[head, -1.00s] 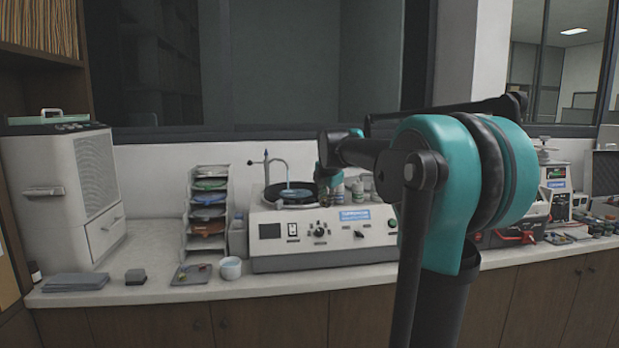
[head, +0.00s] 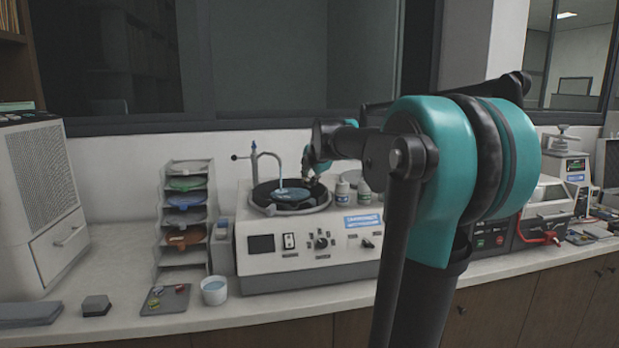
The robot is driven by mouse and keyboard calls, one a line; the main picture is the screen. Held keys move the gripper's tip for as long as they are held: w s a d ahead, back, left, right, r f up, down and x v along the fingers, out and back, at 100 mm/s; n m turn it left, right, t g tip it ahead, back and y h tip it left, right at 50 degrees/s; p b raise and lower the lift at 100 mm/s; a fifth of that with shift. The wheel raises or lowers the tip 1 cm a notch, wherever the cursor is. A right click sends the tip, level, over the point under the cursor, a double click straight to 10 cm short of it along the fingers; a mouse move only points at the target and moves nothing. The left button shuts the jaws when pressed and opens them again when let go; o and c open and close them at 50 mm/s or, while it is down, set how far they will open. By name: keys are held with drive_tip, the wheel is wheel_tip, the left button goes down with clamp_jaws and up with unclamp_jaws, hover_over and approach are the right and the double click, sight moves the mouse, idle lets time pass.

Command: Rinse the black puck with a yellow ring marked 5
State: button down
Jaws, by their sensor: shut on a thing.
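My gripper (head: 309,183), small in the head view, reaches down at the right part of the round bowl (head: 262,203) on top of the polishing machine. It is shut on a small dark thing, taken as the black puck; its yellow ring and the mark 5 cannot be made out. A curved tap (head: 255,160) stands at the back of the bowl with a pale stream of water (head: 281,176) falling onto the dark disc (head: 290,195). The gripper is just right of the stream, apart from it.
A small tray (head: 153,308) with coloured pieces and a white cup (head: 214,291) stand at the front left. A rack of discs (head: 185,215) is left of the machine (head: 275,265). Bottles (head: 342,191) stand right of the bowl. My arm hides part of the counter.

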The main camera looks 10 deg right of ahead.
drive_tip(key=shift+w+a+f, duration=0.5)
drive_tip(key=shift+w+a, duration=0.65)
drive_tip(key=shift+w, duration=0.5)
drive_tip(key=shift+w+a+f, duration=0.55)
drive_tip(key=shift+w+a, duration=0.65)
drive_tip(key=shift+w, duration=0.45)
drive_tip(key=shift+w+a+f, duration=0.5)
drive_tip(key=shift+w+a, duration=0.65)
drive_tip(key=shift+w, duration=0.5)
drive_tip(key=shift+s+d+r, duration=0.2)
drive_tip(key=shift+s+d, duration=0.4)
drive_tip(key=shift+s, duration=0.4)
drive_tip(key=shift+s+d+r, duration=0.2)
drive_tip(key=shift+s+d, duration=0.35)
drive_tip(key=shift+s, duration=0.5)
drive_tip(key=shift+s+d+r, duration=0.2)
drive_tip(key=shift+s+d, duration=0.4)
drive_tip(key=shift+s, duration=0.4)
drive_tip(key=shift+s+d+r, duration=0.25)
drive_tip(key=shift+s+r, duration=0.2)
drive_tip(key=shift+r, duration=0.4)
drive_tip(key=shift+s+d+r, duration=0.25)
drive_tip(key=shift+s+r, duration=0.15)
drive_tip(key=shift+r, duration=0.45)
drive_tip(key=shift+s+d+r, duration=0.25)
drive_tip(key=shift+s+r, duration=0.2)
drive_tip(key=shift+r, duration=0.4)
